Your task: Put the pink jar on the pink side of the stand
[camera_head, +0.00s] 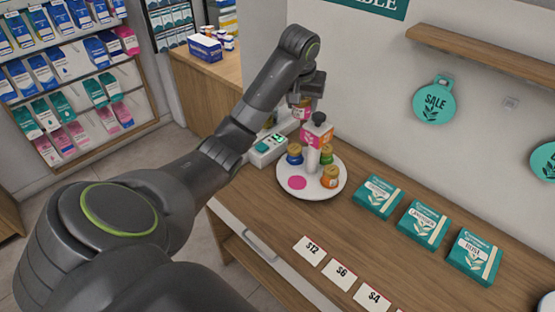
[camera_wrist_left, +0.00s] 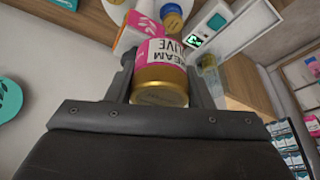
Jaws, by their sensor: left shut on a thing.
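My left gripper (camera_head: 303,98) is shut on the pink jar (camera_wrist_left: 160,80), which has a gold lid and a pink and white label. In the head view the jar (camera_head: 301,110) hangs above and behind the stand, partly hidden by the gripper. The white round stand (camera_head: 286,172) has a centre post with a pink and white sign (camera_head: 317,135). A bare pink disc (camera_head: 297,183) marks its front left. A blue jar (camera_head: 294,154), a green jar (camera_head: 326,155) and an orange jar (camera_head: 330,178) stand on it. My right gripper is not in view.
A white device with a green display (camera_head: 268,149) sits left of the stand. Teal boxes (camera_head: 378,197) lie to the right, with price cards (camera_head: 310,250) along the counter's front edge. A wall shelf (camera_head: 490,52) is at the upper right.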

